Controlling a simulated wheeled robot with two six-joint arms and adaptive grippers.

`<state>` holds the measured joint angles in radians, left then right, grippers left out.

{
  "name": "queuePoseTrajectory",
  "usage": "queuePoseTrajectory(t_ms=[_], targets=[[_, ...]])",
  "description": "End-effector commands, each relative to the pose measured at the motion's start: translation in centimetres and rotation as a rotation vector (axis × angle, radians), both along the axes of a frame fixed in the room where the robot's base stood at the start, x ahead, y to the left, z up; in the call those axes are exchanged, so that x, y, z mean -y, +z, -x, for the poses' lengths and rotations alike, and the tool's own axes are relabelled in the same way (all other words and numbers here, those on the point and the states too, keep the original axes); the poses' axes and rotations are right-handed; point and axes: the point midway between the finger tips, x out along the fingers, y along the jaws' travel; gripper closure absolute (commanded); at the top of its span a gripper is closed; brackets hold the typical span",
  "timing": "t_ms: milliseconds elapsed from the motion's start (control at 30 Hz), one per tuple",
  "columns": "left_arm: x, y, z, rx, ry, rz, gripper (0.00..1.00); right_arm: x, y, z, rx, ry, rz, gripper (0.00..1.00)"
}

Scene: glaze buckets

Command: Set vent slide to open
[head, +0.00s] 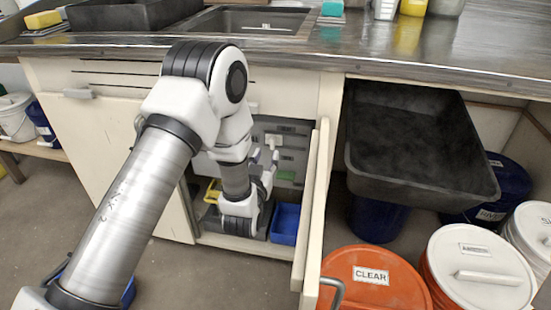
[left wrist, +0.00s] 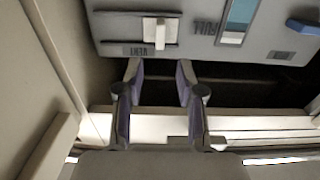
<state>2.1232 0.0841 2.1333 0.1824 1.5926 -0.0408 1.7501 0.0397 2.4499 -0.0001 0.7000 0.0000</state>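The white vent slide knob (left wrist: 160,32) sits in a dark horizontal slot on a grey panel (left wrist: 270,25) in the left wrist view. A small label is beside the slot, too small to read surely. In the head view the knob (head: 274,141) shows on the panel inside the open cabinet. My left gripper (left wrist: 160,72) is open and empty, its two fingers apart, lined up with the knob but apart from it in the picture. In the head view my left gripper (head: 268,180) is inside the cabinet, partly hidden by my arm. My right gripper is not in view.
The open cabinet door (head: 317,210) stands close to the right of my left arm. A blue bin (head: 285,223) and a yellow thing (head: 213,190) are inside the cabinet. A red-lidded bucket (head: 372,280) marked CLEAR and a black basin (head: 415,150) are to the right.

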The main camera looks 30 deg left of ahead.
Motion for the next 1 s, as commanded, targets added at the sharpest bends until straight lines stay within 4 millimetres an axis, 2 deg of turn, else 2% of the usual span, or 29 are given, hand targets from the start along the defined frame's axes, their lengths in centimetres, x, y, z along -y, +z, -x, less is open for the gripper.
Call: queuePoseTrajectory(t_ms=[300,400,667,700,800,1000], targets=[[-1.4,0.0,-5.4,0.002,0.000,0.000,0.62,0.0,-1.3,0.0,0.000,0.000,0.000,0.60],[-1.8,0.1,-6.6,0.000,0.000,0.000,0.62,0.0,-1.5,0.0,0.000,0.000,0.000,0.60],[-1.9,0.2,-7.1,-0.003,0.000,0.000,0.62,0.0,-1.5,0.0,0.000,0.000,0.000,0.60],[-1.9,0.2,-7.1,-0.002,0.000,0.000,0.66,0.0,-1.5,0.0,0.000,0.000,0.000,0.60],[-1.9,0.2,-7.1,-0.002,-0.001,0.000,1.00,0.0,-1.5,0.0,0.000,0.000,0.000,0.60],[-1.8,0.2,-7.1,-0.002,-0.001,0.000,1.00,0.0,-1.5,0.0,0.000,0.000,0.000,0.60]])
